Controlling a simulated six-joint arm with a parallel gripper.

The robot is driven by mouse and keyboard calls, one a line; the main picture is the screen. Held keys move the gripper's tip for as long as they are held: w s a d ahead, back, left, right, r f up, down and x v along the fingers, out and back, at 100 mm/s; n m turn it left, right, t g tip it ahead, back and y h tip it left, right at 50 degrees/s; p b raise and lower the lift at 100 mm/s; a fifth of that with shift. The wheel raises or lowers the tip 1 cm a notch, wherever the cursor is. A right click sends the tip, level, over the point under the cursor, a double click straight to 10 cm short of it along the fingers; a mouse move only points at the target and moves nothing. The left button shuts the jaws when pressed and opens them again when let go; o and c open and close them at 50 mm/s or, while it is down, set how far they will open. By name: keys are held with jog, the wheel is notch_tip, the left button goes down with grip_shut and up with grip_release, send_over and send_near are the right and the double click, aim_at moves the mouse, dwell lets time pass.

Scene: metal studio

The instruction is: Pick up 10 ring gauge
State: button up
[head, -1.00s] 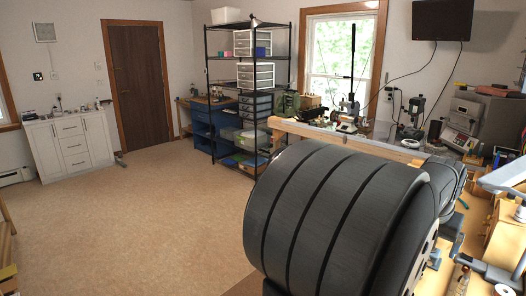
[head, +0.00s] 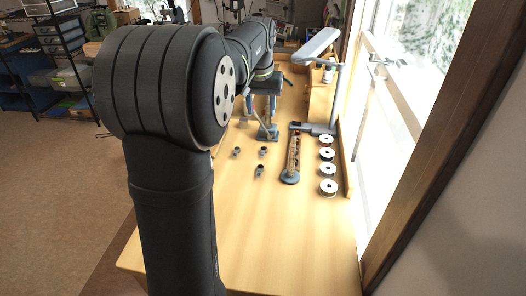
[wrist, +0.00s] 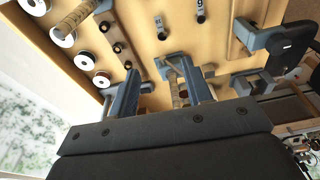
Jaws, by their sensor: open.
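Several small dark ring-like pieces stand on the wooden bench in the head view: one at the left (head: 237,152), one at the right (head: 264,151) and one in front (head: 260,170). I cannot read which is the 10 ring gauge. In the wrist view, one dark piece (wrist: 200,18) has a pale mark like a 9 beside it, and another dark piece (wrist: 161,34) lies to its left. My gripper (wrist: 158,88) is open, its two blue-grey fingers apart, with these pieces beyond the tips. In the head view my arm partly hides the gripper.
A wooden rack (head: 293,160) with dark pieces stands right of them. Several white-topped spools (head: 327,154) line the bench's right side. A grey lamp-like arm (head: 316,44) overhangs behind. The front of the bench (head: 285,225) is clear. A window is at the right.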

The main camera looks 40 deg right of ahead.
aim_at(263, 151)
jog(key=f, duration=0.5)
jog(key=w+d+f, duration=0.1)
jog(key=f, duration=0.5)
jog(key=w+d+f, duration=0.1)
jog(key=f, duration=0.5)
grip_shut()
